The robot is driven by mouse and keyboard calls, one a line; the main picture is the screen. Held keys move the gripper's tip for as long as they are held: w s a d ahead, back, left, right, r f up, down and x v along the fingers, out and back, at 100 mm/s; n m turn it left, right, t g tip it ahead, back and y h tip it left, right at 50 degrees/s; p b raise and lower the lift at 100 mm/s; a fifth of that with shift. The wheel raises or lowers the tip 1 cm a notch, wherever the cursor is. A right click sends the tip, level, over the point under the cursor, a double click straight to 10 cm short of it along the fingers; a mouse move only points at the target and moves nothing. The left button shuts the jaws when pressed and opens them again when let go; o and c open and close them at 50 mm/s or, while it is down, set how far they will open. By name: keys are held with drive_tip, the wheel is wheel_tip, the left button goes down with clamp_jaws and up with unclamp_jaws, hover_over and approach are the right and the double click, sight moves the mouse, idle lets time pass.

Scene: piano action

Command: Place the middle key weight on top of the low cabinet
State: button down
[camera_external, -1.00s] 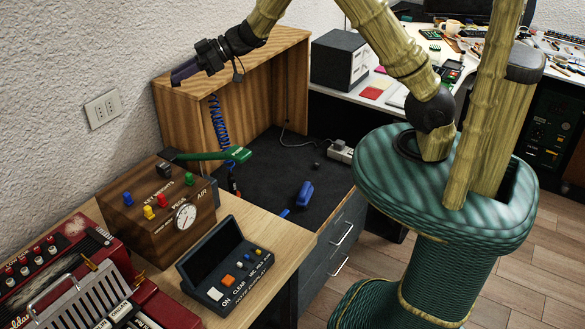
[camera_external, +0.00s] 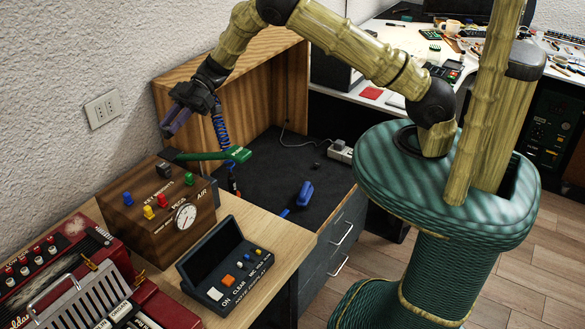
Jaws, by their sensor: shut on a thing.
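My gripper (camera_external: 172,128) hangs above and behind the wooden key-weights box (camera_external: 160,238), in front of the wall, with its purple fingers tilted down. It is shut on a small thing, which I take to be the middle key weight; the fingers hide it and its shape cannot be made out. The low cabinet (camera_external: 270,178) stands right of the box, with a dark top and drawers in front. My gripper is left of that top and higher than it.
A wooden hutch (camera_external: 262,95) backs the cabinet. A green-handled tool (camera_external: 215,155) reaches over the box's back edge. A blue tool (camera_external: 305,195) and a power strip (camera_external: 341,151) lie on the cabinet top. A display unit (camera_external: 222,262) and red accordion (camera_external: 75,280) are in front.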

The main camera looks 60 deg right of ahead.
sight(180, 154)
drive_tip(key=shift+f+p, duration=0.55)
drive_tip(key=shift+f, duration=2.35)
drive_tip(key=shift+f+p, duration=0.45)
drive_tip(key=shift+f, duration=1.65)
drive_tip(key=shift+f, duration=0.2)
drive_tip(key=c, duration=1.5)
unclamp_jaws()
drive_tip(key=shift+c, duration=0.2)
drive_tip(key=shift+r, duration=0.1)
